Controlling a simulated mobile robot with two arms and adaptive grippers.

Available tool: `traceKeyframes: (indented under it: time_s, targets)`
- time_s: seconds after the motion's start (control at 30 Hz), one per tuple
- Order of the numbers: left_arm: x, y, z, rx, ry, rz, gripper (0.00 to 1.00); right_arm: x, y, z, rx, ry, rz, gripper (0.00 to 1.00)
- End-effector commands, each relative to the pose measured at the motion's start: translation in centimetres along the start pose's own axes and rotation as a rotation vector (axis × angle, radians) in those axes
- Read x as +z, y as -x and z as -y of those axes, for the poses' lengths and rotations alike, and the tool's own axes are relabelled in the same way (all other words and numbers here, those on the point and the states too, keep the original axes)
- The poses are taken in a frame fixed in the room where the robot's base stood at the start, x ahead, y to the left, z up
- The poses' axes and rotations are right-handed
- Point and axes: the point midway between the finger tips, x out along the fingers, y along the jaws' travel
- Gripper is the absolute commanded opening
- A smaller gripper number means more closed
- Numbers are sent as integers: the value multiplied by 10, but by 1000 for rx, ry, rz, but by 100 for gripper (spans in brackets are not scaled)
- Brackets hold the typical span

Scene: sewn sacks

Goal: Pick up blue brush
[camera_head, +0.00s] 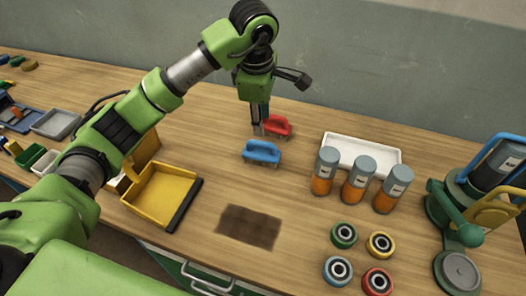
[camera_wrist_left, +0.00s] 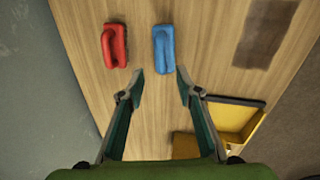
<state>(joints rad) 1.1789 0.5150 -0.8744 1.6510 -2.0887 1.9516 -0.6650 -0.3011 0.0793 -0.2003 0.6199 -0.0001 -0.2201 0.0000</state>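The blue brush (camera_head: 262,152) lies on the wooden table just in front of the red brush (camera_head: 276,126). In the left wrist view the blue brush (camera_wrist_left: 163,48) lies beyond the fingertips, roughly in line with the gap between them, and the red brush (camera_wrist_left: 114,45) lies to its left. My left gripper (camera_head: 260,130) is above the table by the two brushes, pointing down. In the left wrist view my left gripper (camera_wrist_left: 160,78) is open with nothing between its fingers. My right gripper is not in view.
A yellow dustpan (camera_head: 160,192) lies to the left, and a dark brown patch (camera_head: 249,226) is in front. A white tray (camera_head: 362,154), several orange bottles (camera_head: 358,180) and several coloured rings (camera_head: 344,235) stand to the right. A green machine (camera_head: 462,215) is at far right.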

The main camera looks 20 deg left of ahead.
Motion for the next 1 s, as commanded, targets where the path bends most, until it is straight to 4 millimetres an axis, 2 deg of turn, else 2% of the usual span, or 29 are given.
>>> traceKeyframes:
  time_s: [0.1,0.2,0.47,0.6,0.7,0.83,1.0]
  targets:
    - [0,-23,1,-4,1,0,32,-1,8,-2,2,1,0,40]
    - [0,-37,0,-2,0,2,32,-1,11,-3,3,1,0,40]
    - [-1,-55,1,-3,-1,2,32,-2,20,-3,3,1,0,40]
    - [-5,-75,2,-5,-1,2,32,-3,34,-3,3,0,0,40]
    - [-4,-90,2,-3,-1,4,32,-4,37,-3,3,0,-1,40]
    - [-5,-99,1,1,-2,3,32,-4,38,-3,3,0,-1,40]
    - [-5,-100,1,2,-2,3,32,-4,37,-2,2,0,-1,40]
